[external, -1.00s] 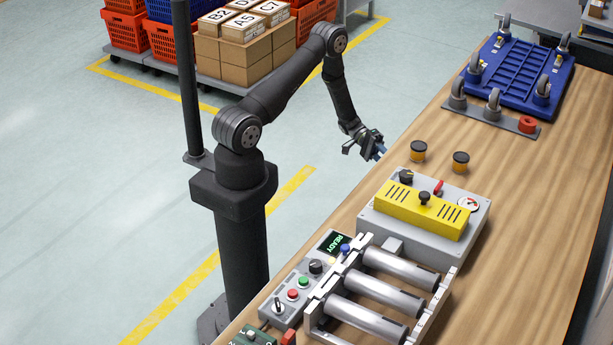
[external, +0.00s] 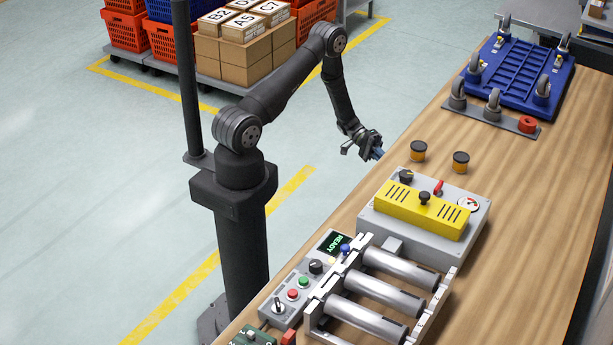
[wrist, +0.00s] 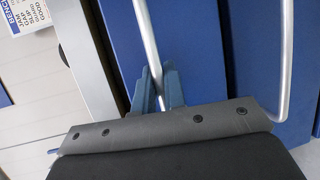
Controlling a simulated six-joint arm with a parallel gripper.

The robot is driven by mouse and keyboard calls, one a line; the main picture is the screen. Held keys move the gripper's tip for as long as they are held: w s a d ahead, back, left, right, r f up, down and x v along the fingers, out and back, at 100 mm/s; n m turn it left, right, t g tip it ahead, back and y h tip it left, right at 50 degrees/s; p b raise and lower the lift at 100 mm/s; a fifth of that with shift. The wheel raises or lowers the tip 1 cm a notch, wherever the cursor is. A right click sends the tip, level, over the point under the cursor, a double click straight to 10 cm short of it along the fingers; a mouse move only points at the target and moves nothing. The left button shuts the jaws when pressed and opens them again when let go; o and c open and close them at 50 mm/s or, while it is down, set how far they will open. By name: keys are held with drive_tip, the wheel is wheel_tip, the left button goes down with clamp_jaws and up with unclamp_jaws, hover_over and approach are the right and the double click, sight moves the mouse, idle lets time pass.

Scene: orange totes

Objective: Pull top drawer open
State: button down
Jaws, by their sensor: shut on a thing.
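In the wrist view, the silver bar handle (wrist: 149,45) of a blue drawer front (wrist: 190,45) runs down between my gripper's blue fingers (wrist: 158,92). My gripper is shut on this handle. The drawer front is the one nearest the grey strip at the left, apparently the top drawer. How far it stands out from its cabinet I cannot tell. In the external view, my gripper (external: 377,154) is at the bench's left edge, and the drawers are hidden below the bench top.
A second silver handle (wrist: 286,60) on another blue front lies to the right in the wrist view. A printed label (wrist: 26,14) is at the upper left. On the wooden bench (external: 520,190) stand a yellow-topped grey box (external: 420,213) and metal rollers (external: 372,288). Open floor lies left of the bench.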

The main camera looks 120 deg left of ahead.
drive_tip(key=s, duration=2.7)
drive_tip(key=c, duration=1.5)
unclamp_jaws()
drive_tip(key=shift+s, duration=0.15)
drive_tip(key=v, duration=1.7)
drive_tip(key=x, duration=1.7)
